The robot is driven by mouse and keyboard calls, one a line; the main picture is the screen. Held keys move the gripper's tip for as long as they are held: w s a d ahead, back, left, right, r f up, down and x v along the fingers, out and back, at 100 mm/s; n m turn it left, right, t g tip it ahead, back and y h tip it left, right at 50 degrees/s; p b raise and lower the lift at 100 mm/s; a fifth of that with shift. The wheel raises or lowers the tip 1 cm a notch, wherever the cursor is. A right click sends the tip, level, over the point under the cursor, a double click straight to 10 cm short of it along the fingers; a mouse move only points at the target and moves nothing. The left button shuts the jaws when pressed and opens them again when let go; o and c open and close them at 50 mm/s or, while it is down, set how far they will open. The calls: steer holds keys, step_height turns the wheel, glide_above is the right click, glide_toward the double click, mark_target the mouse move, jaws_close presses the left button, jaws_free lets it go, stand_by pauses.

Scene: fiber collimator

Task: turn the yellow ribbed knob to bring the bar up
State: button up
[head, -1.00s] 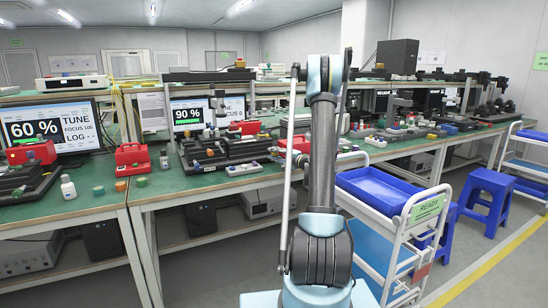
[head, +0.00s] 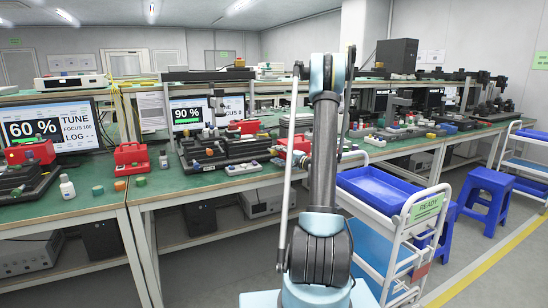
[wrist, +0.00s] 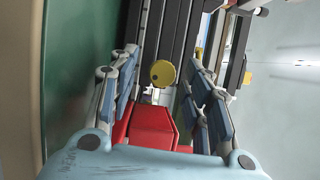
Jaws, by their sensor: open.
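In the wrist view a round yellow knob (wrist: 163,73) with a small dark dot on its face lies between the fingers of my gripper (wrist: 162,66). The fingers are spread to its left and right, with a gap on both sides. Its ribbing is too small to make out. In the head view my arm hides the gripper, and I cannot pick out the knob for certain. Two screens stand on the benches: the left screen (head: 50,128) reads 60 % and the other screen (head: 190,118) reads 90 %, each with a green bar.
In the wrist view a red block (wrist: 152,126) lies close below the knob, with dark rails above. In the head view a red box (head: 131,158), a white bottle (head: 67,187) and dark optical mounts (head: 212,148) crowd the green bench. A white cart (head: 395,235) stands at right.

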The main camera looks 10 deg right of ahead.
mark_target(276, 153)
steer(key=v, duration=0.9)
steer(key=shift+s, duration=0.15)
steer(key=shift+d, duration=0.1)
steer(key=s+d+r+n+g+h, duration=0.1)
steer(key=s+d+r+n+h, duration=0.2)
steer(key=n, duration=0.4)
steer(key=x, duration=0.5)
steer(key=a+x, duration=0.1)
steer(key=x, duration=0.5)
steer(key=s+x, duration=0.1)
steer(key=x, duration=0.4)
steer(key=shift+w+a+r, duration=0.3)
steer(key=shift+w+a, duration=0.05)
steer(key=shift+a, duration=0.1)
steer(key=shift+g, duration=0.3)
jaws_close()
